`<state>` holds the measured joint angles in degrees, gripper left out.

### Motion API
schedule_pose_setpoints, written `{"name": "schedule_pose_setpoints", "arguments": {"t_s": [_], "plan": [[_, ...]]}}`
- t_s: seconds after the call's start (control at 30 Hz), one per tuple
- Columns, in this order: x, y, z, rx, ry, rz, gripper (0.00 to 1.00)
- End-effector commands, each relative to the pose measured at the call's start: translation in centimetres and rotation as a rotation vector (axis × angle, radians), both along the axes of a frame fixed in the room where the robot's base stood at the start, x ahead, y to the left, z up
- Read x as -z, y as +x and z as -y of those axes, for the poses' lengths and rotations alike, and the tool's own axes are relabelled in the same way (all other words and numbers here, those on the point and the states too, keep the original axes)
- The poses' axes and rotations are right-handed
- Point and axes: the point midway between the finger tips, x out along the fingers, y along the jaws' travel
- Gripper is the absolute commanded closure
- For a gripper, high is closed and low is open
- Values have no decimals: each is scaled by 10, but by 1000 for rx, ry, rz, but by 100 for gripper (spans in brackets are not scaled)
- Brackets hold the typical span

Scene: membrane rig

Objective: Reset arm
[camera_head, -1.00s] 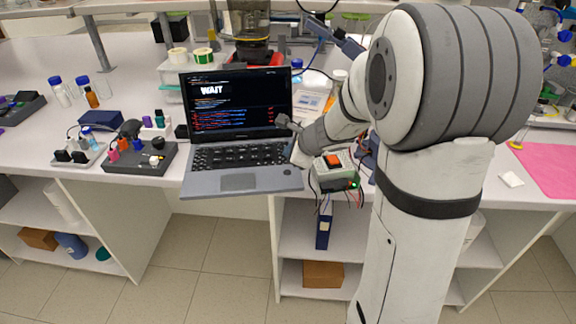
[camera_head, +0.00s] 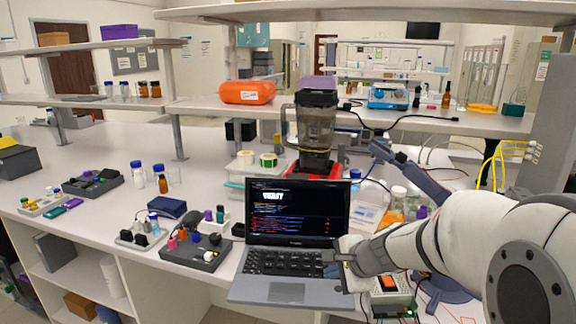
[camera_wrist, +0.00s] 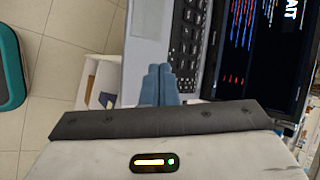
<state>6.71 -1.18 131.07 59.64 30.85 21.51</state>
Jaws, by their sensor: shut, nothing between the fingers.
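My gripper (camera_head: 330,266) is over the right side of the open laptop (camera_head: 283,290) in the head view. In the wrist view, its two blue-grey fingers (camera_wrist: 160,72) lie side by side, shut and empty. There they overlap the edge of the laptop's grey palm rest (camera_wrist: 150,22), and I cannot tell whether they touch it. The laptop screen (camera_head: 297,212) is dark, with the word WAIT and coloured lines. My arm reaches in from the right and hides what lies behind it.
A grey box with an orange switch (camera_head: 388,283) stands just right of the laptop. A dark rack with coloured caps (camera_head: 195,252) is at left. A blender (camera_head: 316,130) on a red base stands behind. The bench's left rear is open.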

Motion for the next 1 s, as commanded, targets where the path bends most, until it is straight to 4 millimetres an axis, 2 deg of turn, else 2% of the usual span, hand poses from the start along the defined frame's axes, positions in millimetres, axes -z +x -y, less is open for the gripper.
{"name": "schedule_pose_setpoints", "arguments": {"t_s": [0.03,0.17,0.3,0.43,0.5,0.63,0.9,1.0], "plan": [[-8,-23,-8,-130,-82,23,100],[-13,-81,-14,-457,-306,47,100],[-13,-139,-3,-776,-550,43,100],[-12,-177,16,-992,-736,16,100],[-12,-190,25,-1069,-806,1,100],[-12,-203,38,-1147,-880,-22,100],[-12,-205,40,-1163,-895,-28,100],[-12,-205,40,-1162,-894,-28,92]]}}
